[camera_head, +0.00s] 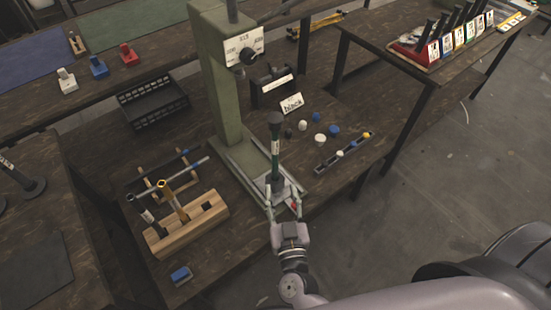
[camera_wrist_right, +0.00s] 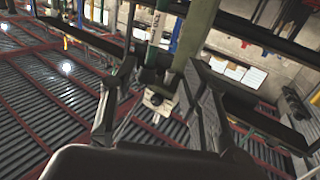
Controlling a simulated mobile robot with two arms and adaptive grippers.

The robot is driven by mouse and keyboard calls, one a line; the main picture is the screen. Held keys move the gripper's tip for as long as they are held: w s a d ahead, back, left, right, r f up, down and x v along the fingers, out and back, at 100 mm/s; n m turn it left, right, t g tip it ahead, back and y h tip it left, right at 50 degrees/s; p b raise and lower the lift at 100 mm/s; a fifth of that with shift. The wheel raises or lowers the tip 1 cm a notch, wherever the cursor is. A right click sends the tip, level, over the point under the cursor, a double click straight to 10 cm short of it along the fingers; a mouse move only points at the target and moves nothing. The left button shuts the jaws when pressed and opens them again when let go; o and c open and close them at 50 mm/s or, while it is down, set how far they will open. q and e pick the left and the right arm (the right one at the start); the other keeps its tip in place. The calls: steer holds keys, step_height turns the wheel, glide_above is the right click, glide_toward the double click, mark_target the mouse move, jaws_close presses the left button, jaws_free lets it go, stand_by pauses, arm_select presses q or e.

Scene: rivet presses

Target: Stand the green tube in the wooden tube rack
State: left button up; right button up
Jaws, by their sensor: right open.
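The green tube (camera_head: 275,158), dark green with a black top and a pale label, stands upright on the base plate of the rivet press. My right gripper (camera_head: 284,198) is at its lower end in the head view, fingers apart. I cannot tell if a finger touches the tube. In the right wrist view the open fingers (camera_wrist_right: 158,100) spread on both sides of the picture. The wooden tube rack (camera_head: 212,218) is a light block to the left on the same table. A grey tube with a pale label and an orange-brown one stand in it, tilted in the picture. My left gripper is out of view.
The green press (camera_head: 221,80) rises just behind the tube. A blue block (camera_head: 181,275) lies in front of the rack. A small wooden frame with rods (camera_head: 165,172) is behind the rack. Several caps and a dark strip (camera_head: 342,153) lie to the right.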

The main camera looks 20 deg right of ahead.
glide_toward(275, 144)
steer(key=w, duration=0.4)
steer(key=shift+w+d+f+p, duration=0.15)
steer(key=shift+w+d+p, duration=0.1)
steer(key=shift+w+p, duration=0.15)
steer(key=w, duration=0.3)
steer(key=w+d, duration=0.1)
steer(key=w, duration=0.2)
steer(key=shift+w+d+f, duration=0.1)
steer(key=shift+w+d, duration=0.05)
steer(key=shift+d, duration=0.05)
steer(key=shift+c, duration=0.6)
jaws_close()
